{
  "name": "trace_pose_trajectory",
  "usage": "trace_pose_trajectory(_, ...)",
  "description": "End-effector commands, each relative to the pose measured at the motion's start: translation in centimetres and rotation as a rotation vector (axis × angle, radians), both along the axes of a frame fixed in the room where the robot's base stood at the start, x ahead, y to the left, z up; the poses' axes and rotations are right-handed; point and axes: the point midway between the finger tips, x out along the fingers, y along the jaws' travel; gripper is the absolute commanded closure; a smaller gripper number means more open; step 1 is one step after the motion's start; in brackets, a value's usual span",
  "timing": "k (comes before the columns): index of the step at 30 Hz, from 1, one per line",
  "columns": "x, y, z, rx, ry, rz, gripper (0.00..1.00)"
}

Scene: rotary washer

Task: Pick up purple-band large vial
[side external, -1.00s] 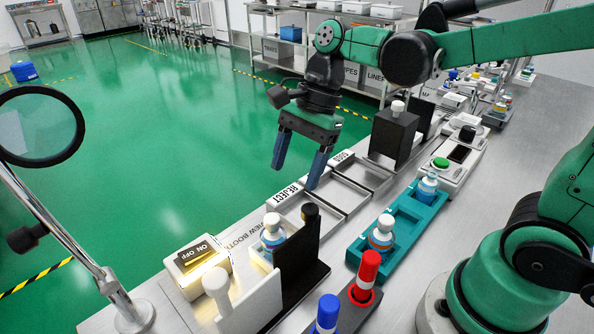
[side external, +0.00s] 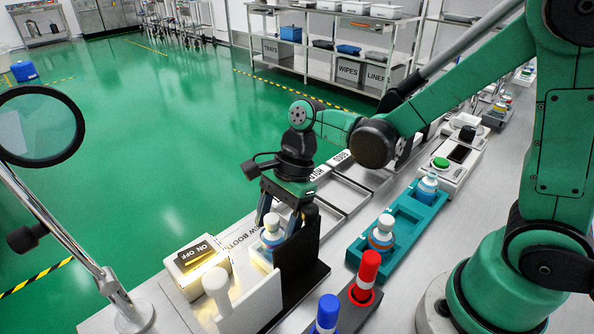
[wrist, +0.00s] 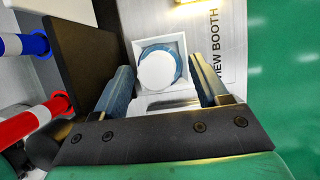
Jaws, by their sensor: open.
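A white-capped vial (side external: 271,238) stands upright in a square white holder at the view booth. Its white cap shows from above in the wrist view (wrist: 158,70), with a blue rim around it. No purple band can be made out on it. My gripper (side external: 281,217) is open and points down over this vial. In the wrist view the cap appears between the two fingers, with gaps on both sides.
A black panel (side external: 303,268) stands close beside the booth vial. A lit ON/OFF box (side external: 200,264) and a white post (side external: 217,290) are nearby. Red-capped (side external: 367,275) and blue-capped (side external: 326,314) tubes stand in front. Empty trays (side external: 344,195) lie behind.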

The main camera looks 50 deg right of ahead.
Motion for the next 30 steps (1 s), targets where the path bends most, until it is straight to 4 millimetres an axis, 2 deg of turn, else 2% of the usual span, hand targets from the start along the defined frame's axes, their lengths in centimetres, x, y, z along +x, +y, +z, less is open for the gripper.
trace_pose_trajectory(6,0.0,0.8,-1.9,0.000,0.001,0.001,0.33)
trace_pose_trajectory(14,0.0,0.9,-2.1,0.000,0.000,0.000,0.33)
trace_pose_trajectory(17,0.0,0.9,-2.1,0.000,0.000,0.000,0.58)
trace_pose_trajectory(21,0.0,0.9,-2.1,0.000,0.000,0.000,0.98)
trace_pose_trajectory(30,0.0,0.9,-2.0,0.000,0.000,0.000,1.00)
